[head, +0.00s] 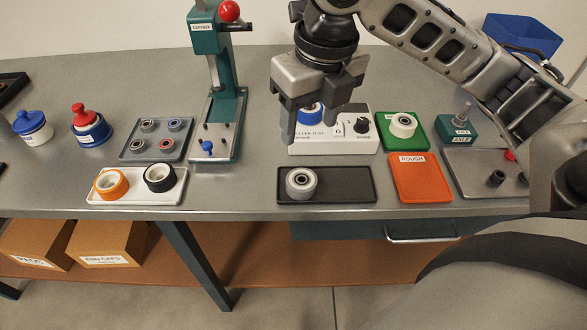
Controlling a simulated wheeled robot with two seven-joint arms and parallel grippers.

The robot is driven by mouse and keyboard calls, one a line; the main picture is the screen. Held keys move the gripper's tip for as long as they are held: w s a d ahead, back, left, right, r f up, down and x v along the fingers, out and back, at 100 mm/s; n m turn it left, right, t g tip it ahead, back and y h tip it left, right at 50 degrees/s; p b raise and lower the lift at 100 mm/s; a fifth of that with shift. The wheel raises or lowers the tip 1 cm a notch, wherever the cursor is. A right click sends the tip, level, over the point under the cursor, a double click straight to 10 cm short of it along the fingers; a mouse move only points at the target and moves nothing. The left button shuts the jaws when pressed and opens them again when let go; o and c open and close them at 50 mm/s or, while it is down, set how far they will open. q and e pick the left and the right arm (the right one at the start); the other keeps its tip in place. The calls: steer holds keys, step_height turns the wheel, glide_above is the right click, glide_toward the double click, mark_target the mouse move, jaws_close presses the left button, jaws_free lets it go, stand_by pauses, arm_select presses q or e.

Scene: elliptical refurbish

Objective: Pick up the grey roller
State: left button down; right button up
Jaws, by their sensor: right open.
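The grey roller (301,183) lies flat with its dark bearing hub facing up. It sits near the left end of the dark grey tray (345,184) at the table's front edge. My right gripper (312,122) is open and points down above and behind the roller, in front of the white roller tester box (355,143). A blue roller (309,113) on that box shows between its fingers; I see no grip on it. My left gripper is not in view.
An orange and a black-rimmed white roller sit on the white tray (137,198). A green press (217,80) stands left of my gripper. The green tray (420,144) with a white roller and the orange "ROUGH" tray (420,190) are to the right.

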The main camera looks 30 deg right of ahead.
mark_target(303, 178)
steer(key=f, duration=0.5)
steer(key=w+f+b, duration=0.1)
steer(key=f, duration=0.9)
steer(key=shift+w+f, duration=0.2)
steer(key=shift+w, duration=0.2)
steer(key=c, duration=0.7)
